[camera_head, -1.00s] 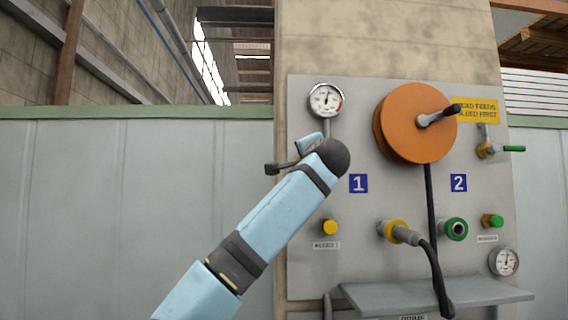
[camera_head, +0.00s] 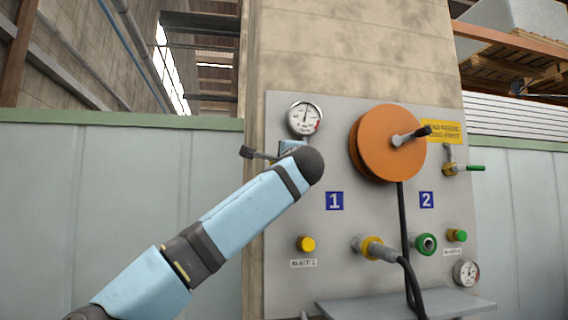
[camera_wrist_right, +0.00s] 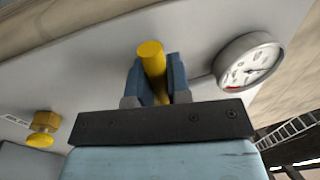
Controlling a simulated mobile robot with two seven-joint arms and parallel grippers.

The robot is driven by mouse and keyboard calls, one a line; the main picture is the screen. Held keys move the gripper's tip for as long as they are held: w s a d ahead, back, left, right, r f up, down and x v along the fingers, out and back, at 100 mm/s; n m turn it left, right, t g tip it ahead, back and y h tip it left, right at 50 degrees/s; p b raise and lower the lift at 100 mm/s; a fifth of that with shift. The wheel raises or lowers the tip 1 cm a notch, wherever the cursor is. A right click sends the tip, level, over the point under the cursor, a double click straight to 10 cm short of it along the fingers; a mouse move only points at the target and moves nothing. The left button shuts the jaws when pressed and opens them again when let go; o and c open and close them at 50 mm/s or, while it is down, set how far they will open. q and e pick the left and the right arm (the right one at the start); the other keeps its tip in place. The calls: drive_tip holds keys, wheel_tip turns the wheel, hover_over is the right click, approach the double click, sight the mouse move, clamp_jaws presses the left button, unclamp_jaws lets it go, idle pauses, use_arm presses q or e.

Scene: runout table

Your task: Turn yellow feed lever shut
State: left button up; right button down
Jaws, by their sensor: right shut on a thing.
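The yellow feed lever (camera_wrist_right: 151,62) shows in the right wrist view, between the two blue fingers of my right gripper (camera_wrist_right: 155,80). The fingers are shut on it, and its rounded yellow end sticks out past them. In the head view the arm bearing my right gripper (camera_head: 292,147) reaches up to just below the upper-left gauge (camera_head: 305,119). There the wrist and fingers hide the yellow lever, and its angle cannot be told. My left gripper is in neither view.
The grey panel (camera_head: 330,285) carries an orange reel (camera_head: 385,143) to the right, a green lever (camera_head: 474,168), a yellow button (camera_head: 306,244) and a hose coupling (camera_head: 380,250). A shelf (camera_head: 400,305) juts out below. The gauge (camera_wrist_right: 248,62) is close beside my right gripper.

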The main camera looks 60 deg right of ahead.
drive_tip(key=c, duration=1.1)
unclamp_jaws()
drive_tip(key=b+v, duration=0.4)
drive_tip(key=v, duration=1)
drive_tip(key=shift+w, duration=0.1)
